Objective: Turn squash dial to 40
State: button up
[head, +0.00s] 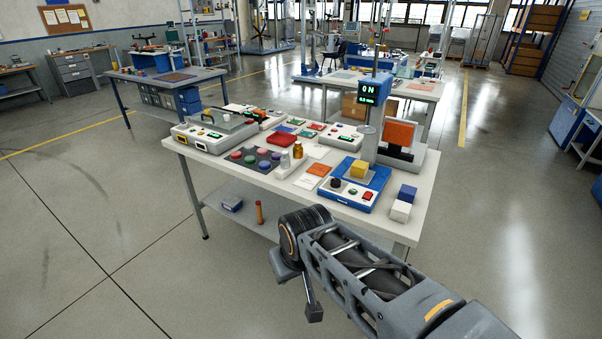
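A compression press with a blue base (364,183) stands at the right end of the white table. A small dark round dial (336,183) sits at the left of the base's front panel. It looks like the squash dial, but its marks are too small to read. A red button (367,196) is on the same panel's right. A yellow block (359,169) sits on the press under its column. The display (370,93) above reads 0 N and a small second line. My gripper (300,285) is in front of the table, apart from the dial; its fingers are unclear.
The white table (411,222) also holds a row of coloured round pads (255,158), small bottles (298,150), an orange panel (399,133) and stacked blue and white blocks (403,204). A lower shelf (240,213) carries an orange cylinder. Floor left of my arm is clear.

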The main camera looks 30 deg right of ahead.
aim_at(336, 182)
jog(key=z, duration=0.25)
jog(key=i, duration=1)
jog(key=z, duration=0.7)
